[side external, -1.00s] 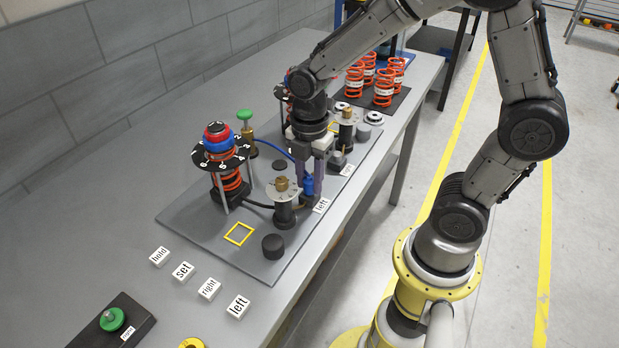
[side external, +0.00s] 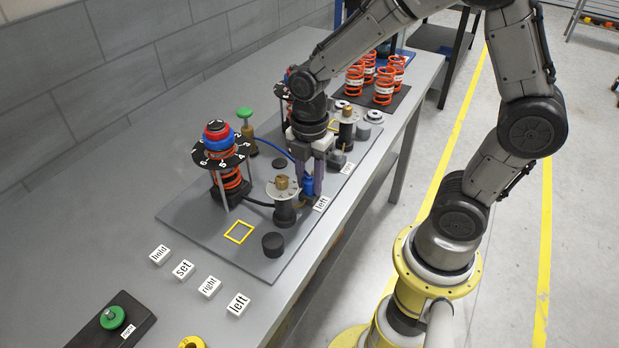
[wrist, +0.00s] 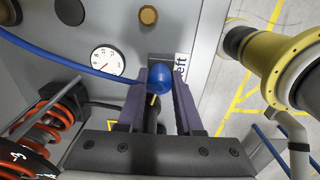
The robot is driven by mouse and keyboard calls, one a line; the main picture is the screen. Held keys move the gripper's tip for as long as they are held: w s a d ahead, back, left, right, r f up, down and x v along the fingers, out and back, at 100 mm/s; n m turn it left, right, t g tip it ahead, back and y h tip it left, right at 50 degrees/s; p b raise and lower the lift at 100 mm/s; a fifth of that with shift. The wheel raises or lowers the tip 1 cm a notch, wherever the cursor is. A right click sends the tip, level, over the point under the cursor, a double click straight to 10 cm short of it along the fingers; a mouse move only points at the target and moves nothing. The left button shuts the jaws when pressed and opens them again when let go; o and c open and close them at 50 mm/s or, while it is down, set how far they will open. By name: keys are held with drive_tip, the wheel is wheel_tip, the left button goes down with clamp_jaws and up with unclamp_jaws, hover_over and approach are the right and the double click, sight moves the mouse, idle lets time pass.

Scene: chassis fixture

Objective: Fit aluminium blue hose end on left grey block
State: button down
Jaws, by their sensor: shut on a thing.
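My gripper (wrist: 161,82) has its two purple fingers closed around the blue hose end (wrist: 159,76), and a blue hose (wrist: 85,72) runs off to the left from it. In the side view the hose end (side external: 307,187) shows low beside my gripper's fingers (side external: 312,180), close above the plate. The left grey block (wrist: 160,58) shows partly just beyond the hose end in the wrist view, next to the label "left" (wrist: 181,67). That label also shows in the side view (side external: 321,204). The fingers and hose end hide much of the block, and I cannot tell whether they touch.
A post with a round grey flange and brass top (side external: 282,187) stands just left of my gripper. An orange spring under a numbered black disc (side external: 221,160) stands farther left. A black cylinder (side external: 272,245) and a yellow square outline (side external: 239,232) are at the plate's near end.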

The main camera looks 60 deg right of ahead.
drive_tip(key=c, duration=0.5)
unclamp_jaws()
drive_tip(key=shift+r, duration=3.45)
drive_tip(key=shift+r, duration=0.1)
